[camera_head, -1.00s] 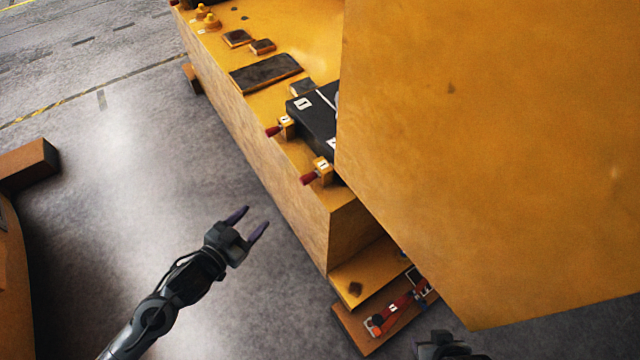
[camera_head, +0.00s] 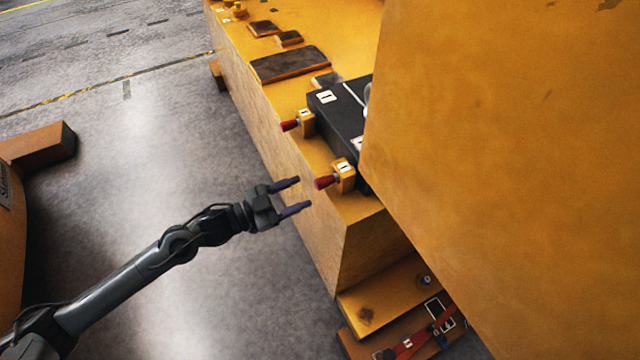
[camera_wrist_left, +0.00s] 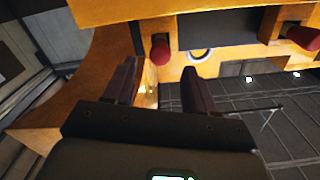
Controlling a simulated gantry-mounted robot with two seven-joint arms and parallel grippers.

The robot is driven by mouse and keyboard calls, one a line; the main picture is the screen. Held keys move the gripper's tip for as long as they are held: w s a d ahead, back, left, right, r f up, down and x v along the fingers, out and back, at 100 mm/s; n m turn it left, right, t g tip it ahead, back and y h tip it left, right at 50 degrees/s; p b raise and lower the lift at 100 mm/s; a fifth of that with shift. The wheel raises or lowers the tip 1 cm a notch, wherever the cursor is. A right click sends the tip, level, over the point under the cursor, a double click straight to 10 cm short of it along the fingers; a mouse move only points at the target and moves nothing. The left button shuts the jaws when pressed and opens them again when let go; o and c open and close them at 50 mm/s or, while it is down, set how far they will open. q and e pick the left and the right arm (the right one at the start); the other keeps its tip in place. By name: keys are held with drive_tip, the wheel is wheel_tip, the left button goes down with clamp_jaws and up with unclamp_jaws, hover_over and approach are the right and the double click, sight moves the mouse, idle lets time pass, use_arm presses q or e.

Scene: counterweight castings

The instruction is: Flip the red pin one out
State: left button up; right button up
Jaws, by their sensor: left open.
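Two red pins stick out from yellow blocks along the casting's left edge. The nearer red pin (camera_head: 326,182) sits in its yellow block (camera_head: 344,174); the farther red pin (camera_head: 290,125) is beyond it. My left gripper (camera_head: 303,194) is open and empty, its dark fingertips just left of the nearer pin and apart from it. In the left wrist view one red pin (camera_wrist_left: 160,50) shows beyond the gap between the open fingers (camera_wrist_left: 160,75). A second red pin (camera_wrist_left: 303,37) shows at the right there. My right gripper is not in view.
A black box (camera_head: 340,115) sits behind the pins on the yellow casting (camera_head: 320,215). A large yellow slab (camera_head: 500,150) hides the right side. A lower step (camera_head: 372,300) holds a red strap-like part (camera_head: 418,342).

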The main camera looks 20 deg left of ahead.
sight(316, 186)
use_arm(q)
drive_tip(key=shift+b+x, duration=0.3)
drive_tip(key=shift+x, duration=3.15)
drive_tip(key=shift+c, duration=0.3)
clamp_jaws()
